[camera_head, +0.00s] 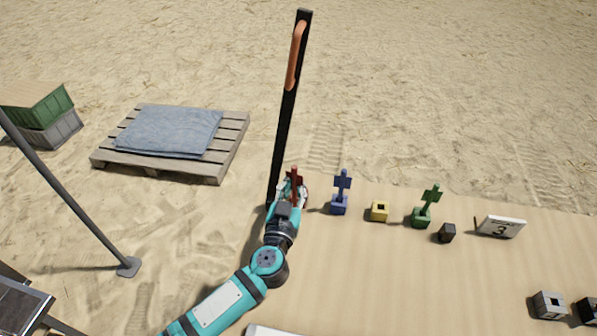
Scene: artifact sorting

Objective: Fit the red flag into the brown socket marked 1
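The red flag (296,181) is upright at the far left corner of the sand-coloured table (380,270). My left gripper (291,190) is right at the flag and overlaps its lower part. The fingers are small and partly hidden, so I cannot tell whether they are closed on it. I cannot make out a brown socket marked 1 in this view. My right gripper is not in view.
Along the table's back stand a blue piece (341,194), a yellow socket (379,211), a green piece (425,208), a dark block (446,233) and a sign marked 3 (500,228). A grey socket (549,305) is at lower right. A black post (284,130) rises behind my gripper.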

